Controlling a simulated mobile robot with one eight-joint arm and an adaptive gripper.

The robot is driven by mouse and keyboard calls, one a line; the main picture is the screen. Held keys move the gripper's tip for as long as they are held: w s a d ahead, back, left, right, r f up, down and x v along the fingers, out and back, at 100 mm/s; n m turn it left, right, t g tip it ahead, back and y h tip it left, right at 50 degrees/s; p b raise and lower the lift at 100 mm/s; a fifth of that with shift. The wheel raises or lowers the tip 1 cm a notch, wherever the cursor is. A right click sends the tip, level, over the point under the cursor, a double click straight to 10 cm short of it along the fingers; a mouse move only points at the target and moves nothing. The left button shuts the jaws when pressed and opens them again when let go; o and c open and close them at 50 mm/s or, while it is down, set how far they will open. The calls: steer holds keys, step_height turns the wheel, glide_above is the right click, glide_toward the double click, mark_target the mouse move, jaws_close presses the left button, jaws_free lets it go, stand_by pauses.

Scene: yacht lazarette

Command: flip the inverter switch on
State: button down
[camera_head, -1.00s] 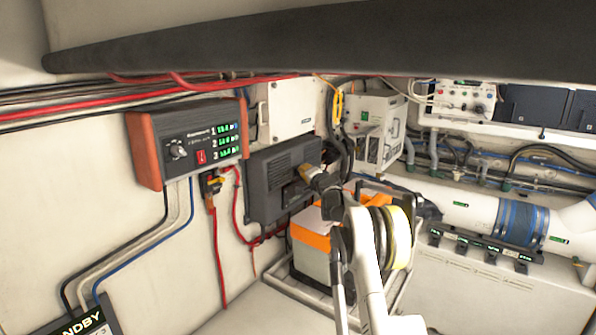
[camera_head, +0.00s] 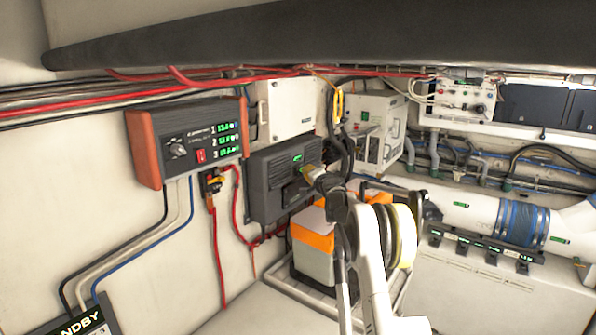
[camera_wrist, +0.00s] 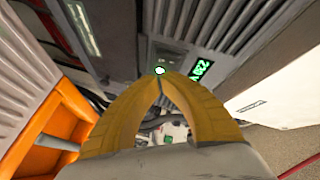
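The inverter is the dark grey ribbed box (camera_head: 268,190) on the wall, left of my gripper in the head view. Its small display (camera_head: 297,158) is lit green; in the wrist view the display (camera_wrist: 201,70) also glows green with digits. A small round light (camera_wrist: 159,71) on its panel glows green-white just beyond my fingertips. The switch itself is not clear and may be hidden behind the fingertips. My gripper (camera_wrist: 160,84) has yellow fingers with their tips together and nothing visible between them. It is close in front of the panel; I cannot tell whether it touches.
An orange-and-grey box (camera_head: 313,240) stands below the inverter inside a metal frame. A wooden-sided meter panel (camera_head: 200,140) hangs at left, with red cables beside it. A white pipe (camera_head: 470,212) and a white unit (camera_head: 372,130) are at right.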

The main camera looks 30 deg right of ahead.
steer(key=shift+s, duration=0.1)
steer(key=s, duration=0.1)
steer(key=s+d+b, duration=0.1)
steer(key=s, duration=0.1)
steer(key=s+d, duration=0.1)
steer(key=shift+s+f+b, duration=0.25)
steer(key=shift+f+b, duration=0.05)
steer(key=shift+b, duration=0.05)
stand_by(0.3)
